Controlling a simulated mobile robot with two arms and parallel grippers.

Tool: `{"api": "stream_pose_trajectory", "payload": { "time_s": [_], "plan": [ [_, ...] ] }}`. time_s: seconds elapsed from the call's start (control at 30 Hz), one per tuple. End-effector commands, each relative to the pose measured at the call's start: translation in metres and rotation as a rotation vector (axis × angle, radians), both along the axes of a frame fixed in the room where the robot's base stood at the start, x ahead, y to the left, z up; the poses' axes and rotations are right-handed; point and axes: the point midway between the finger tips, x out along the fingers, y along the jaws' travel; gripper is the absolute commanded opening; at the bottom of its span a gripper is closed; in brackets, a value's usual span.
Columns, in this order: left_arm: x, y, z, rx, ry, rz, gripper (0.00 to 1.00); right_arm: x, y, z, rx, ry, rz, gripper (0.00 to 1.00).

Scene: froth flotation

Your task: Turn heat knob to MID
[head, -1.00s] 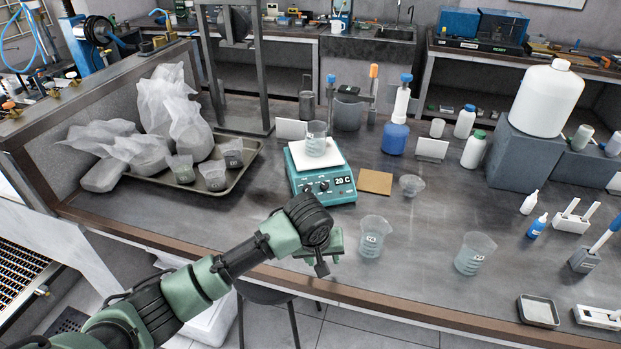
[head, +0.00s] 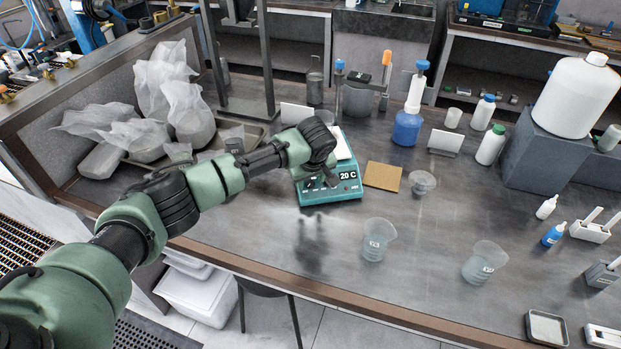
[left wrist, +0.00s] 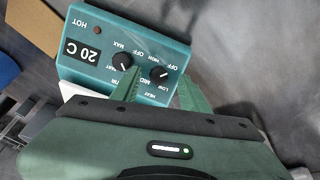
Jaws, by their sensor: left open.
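The teal hot plate (head: 345,190) stands on the bench with a display reading 20 C. In the left wrist view its front panel (left wrist: 88,62) appears turned over, with two black knobs. The heat knob (left wrist: 158,73) is the one by the HEAT label, with OFF, LOW and MID around it; I cannot tell its exact setting. The other knob (left wrist: 122,61) sits beside it. My left gripper (left wrist: 160,92) is open, its two fingers on either side of the heat knob's line; contact is not clear. In the head view the left gripper (head: 316,180) is at the panel, partly hiding it. My right gripper is not in view.
A brown square pad (head: 382,176) and a small clear dish (head: 422,183) lie right of the hot plate. Two beakers, one (head: 377,240) nearer and one (head: 484,263) farther right, stand in front. A tray with wrapped bags is at left.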

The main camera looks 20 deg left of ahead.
Motion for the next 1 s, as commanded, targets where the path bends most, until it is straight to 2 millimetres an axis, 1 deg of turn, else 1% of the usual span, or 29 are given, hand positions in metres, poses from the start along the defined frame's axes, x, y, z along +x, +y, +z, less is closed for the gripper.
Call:
{"api": "stream_pose_trajectory", "payload": {
  "time_s": [0.1, 0.2, 0.3, 0.43, 0.47, 0.5, 0.57, 0.6, 0.83, 1.0],
  "plan": [
    [0.003, 0.002, -0.009, 0.001, 0.001, 0.000, 0.45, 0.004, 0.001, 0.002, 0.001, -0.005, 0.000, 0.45],
    [0.005, 0.003, -0.012, 0.001, 0.000, 0.001, 0.45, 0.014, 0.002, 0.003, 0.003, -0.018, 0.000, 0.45],
    [0.005, 0.002, -0.013, 0.000, -0.001, 0.000, 0.45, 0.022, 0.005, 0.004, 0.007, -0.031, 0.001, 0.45],
    [0.005, 0.002, -0.013, 0.000, -0.001, -0.001, 0.45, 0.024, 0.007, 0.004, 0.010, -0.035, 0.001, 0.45],
    [0.005, 0.002, -0.013, 0.001, -0.001, -0.001, 0.39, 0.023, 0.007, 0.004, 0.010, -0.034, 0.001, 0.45],
    [0.005, 0.002, -0.013, 0.001, -0.001, -0.001, 0.28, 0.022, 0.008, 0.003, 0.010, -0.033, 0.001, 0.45],
    [0.005, 0.002, -0.013, 0.000, -0.001, -0.001, 0.12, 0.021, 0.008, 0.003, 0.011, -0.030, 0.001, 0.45],
    [0.005, 0.002, -0.013, 0.001, -0.001, -0.001, 0.00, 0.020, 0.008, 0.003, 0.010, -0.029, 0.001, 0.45],
    [0.005, 0.002, -0.013, 0.004, 0.001, -0.006, 0.00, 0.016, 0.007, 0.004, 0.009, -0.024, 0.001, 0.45],
    [0.005, 0.002, -0.013, 0.023, 0.011, -0.040, 0.00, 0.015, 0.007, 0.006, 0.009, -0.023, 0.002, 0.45]
  ]
}}
